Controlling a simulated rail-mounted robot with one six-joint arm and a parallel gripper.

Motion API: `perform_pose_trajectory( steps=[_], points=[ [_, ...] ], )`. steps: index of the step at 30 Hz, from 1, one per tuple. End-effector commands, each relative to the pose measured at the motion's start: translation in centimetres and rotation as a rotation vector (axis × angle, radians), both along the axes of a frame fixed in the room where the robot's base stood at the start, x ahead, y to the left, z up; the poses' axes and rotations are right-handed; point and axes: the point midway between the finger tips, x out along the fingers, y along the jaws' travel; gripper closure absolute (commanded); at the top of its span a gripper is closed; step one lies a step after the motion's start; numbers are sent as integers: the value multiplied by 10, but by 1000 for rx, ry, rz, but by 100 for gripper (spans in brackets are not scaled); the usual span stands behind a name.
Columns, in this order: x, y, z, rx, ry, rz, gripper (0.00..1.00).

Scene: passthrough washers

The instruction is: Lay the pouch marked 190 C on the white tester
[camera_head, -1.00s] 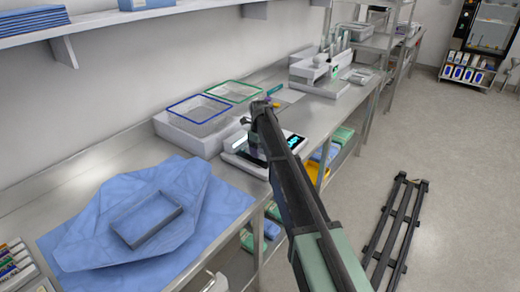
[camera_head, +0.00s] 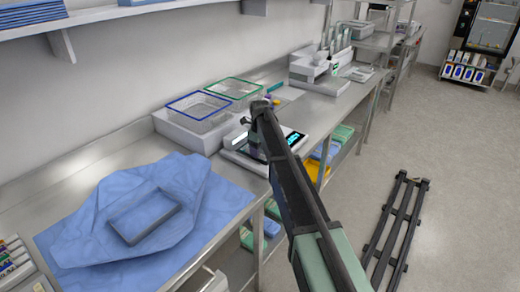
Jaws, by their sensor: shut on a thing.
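The white tester (camera_head: 232,155) stands on the steel bench, low and flat, with a lit dark display (camera_head: 293,138) at its right. My arm crosses in front of it and hides its middle. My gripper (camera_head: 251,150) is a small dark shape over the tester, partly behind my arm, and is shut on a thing. A pale piece (camera_head: 238,139) shows just left of it, perhaps the pouch. I cannot read any 190 C mark, nor tell whether the piece touches the tester.
Blue-rimmed (camera_head: 199,104) and green-rimmed (camera_head: 234,88) baskets stand in a white holder behind the tester. A blue wrap with a tray (camera_head: 145,216) lies at the front left. Another white device (camera_head: 310,72) stands farther along the bench. A dark rail frame (camera_head: 398,230) lies on the floor.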

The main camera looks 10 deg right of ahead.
Motion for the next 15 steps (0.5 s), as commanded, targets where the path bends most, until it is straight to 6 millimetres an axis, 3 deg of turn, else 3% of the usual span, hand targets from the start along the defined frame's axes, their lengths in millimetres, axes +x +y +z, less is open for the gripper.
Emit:
perform_pose_trajectory(
  steps=[11,12,15],
  points=[
    [0,0,0,0,0,0,57],
    [0,0,0,0,0,0,29],
    [0,0,0,0,0,0,14]
  ],
)
